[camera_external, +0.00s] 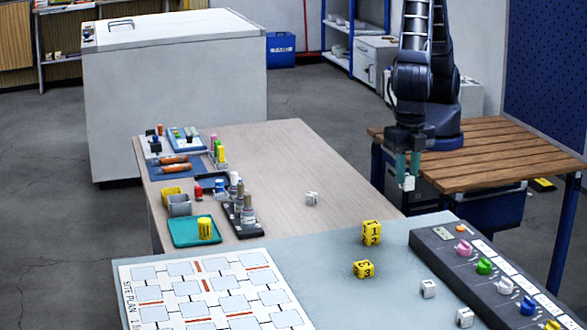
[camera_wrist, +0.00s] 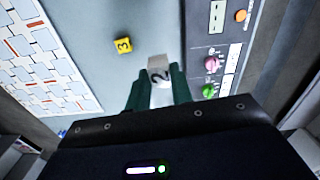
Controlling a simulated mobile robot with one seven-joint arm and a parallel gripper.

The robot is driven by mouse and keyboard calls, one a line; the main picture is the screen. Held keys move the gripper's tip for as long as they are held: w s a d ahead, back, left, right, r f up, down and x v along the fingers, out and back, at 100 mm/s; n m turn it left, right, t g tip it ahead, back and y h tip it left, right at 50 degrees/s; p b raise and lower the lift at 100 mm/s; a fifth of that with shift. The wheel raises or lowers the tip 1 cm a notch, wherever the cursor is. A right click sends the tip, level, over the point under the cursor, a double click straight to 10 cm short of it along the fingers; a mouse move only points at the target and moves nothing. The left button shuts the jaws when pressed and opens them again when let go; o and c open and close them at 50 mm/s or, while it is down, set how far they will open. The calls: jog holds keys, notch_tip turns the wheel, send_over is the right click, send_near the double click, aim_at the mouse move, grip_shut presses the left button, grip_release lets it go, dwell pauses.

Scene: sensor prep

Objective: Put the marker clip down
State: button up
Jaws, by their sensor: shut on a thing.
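My gripper (camera_external: 408,175) points down at the back right, with teal fingers, and is shut on a small white marker clip (camera_external: 408,183). In the wrist view the marker clip (camera_wrist: 159,72) shows a dark "2" and sits between the two fingertips (camera_wrist: 160,88). The clip is held in the air, above and behind the far edge of the grey-blue table (camera_external: 330,262) in the external view. The clip's lower side is hidden.
Two yellow numbered blocks (camera_external: 371,232) (camera_external: 363,269) and small white cubes (camera_external: 428,289) (camera_external: 464,317) stand on the grey-blue table. A knob panel (camera_external: 480,262) lies at right, a site plan board (camera_external: 215,290) at left. A wooden bench (camera_external: 490,160) stands beside my arm.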

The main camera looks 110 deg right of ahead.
jog(key=w+d, duration=0.8)
jog(key=d, duration=0.2)
jog(key=m, duration=0.1)
send_over(271, 207)
notch_tip(271, 207, down, 4)
jog(key=f, duration=1.9)
jog(key=shift+d+f, duration=0.2)
jog(key=shift+f, duration=0.15)
jog(key=shift+f, duration=0.1)
jog(key=o, duration=0.9)
jog(key=shift+o, duration=0.2)
